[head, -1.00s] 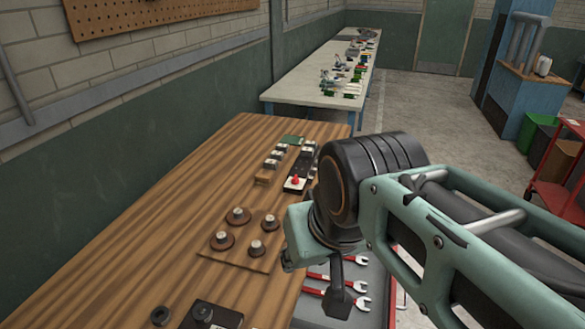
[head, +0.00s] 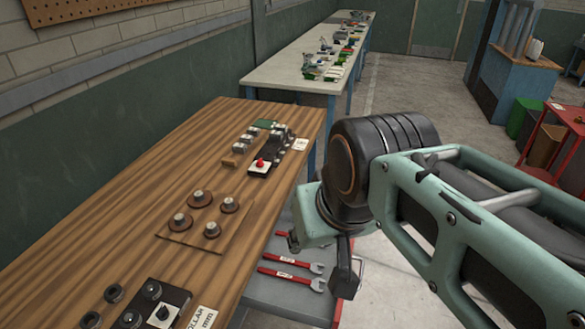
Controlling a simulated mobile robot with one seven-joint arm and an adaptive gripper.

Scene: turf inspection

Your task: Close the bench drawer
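The bench drawer (head: 262,313) stands open, sticking out from the right side of the wooden bench (head: 150,215). Its grey inside shows, with red-handled wrenches (head: 290,279) lying in it. A narrow red strip shows at its outer right edge. My gripper (head: 345,290), dark and pointing down below the teal wrist, is at this outer edge in the picture. I cannot tell whether it touches the drawer front. Its fingers overlap and are small, so their opening is unclear. My wrist and arm hide the far part of the drawer.
Knobs on a wooden board (head: 205,222) and a red-button box (head: 260,167) sit on the bench top. A long pale bench (head: 300,72) stands behind. A red cart (head: 555,150) and blue cabinet (head: 515,85) are at right. Open floor (head: 405,120) lies between.

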